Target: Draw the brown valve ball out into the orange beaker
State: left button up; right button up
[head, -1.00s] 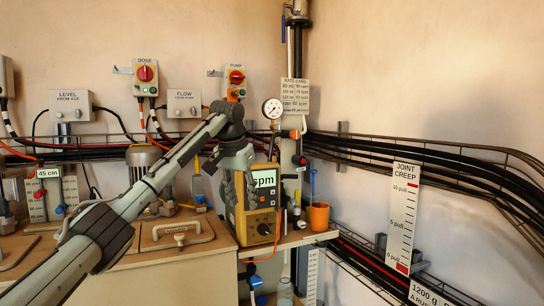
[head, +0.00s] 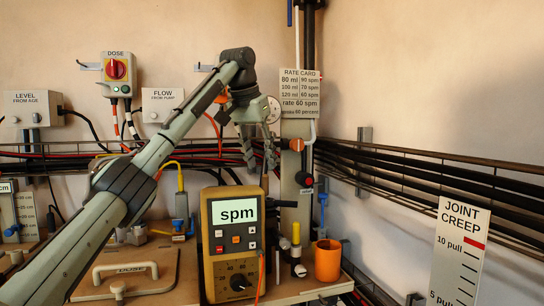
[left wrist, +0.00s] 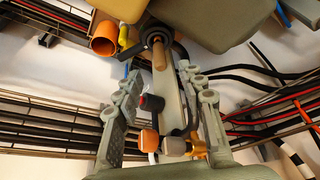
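The orange beaker (head: 327,260) stands upright on the bench right of the yellow meter (head: 235,283); it also shows at upper left in the left wrist view (left wrist: 103,40). My left gripper (head: 260,165) points down above the meter's upper right corner, before the wall pipes. In the left wrist view its fingers (left wrist: 163,112) are apart with nothing gripped between them. A brown rod-like piece with a rounded end (left wrist: 159,55) shows beyond the fingertips; I cannot tell whether it is the valve ball. My right gripper is not in view.
A yellow-topped fitting (head: 296,234) stands left of the beaker. An orange-handled valve (head: 297,145) sits on the pipe column below the rate card (head: 300,92). Black cables on racks (head: 410,185) run along the right wall. The bench edge lies close before the beaker.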

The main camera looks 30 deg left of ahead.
aim_at(264, 176)
pick_arm(q)
jog(key=x, duration=0.7)
jog(key=shift+s+f, duration=0.1)
jog(key=shift+f, duration=0.15)
jog(key=shift+r, duration=0.1)
grip_shut()
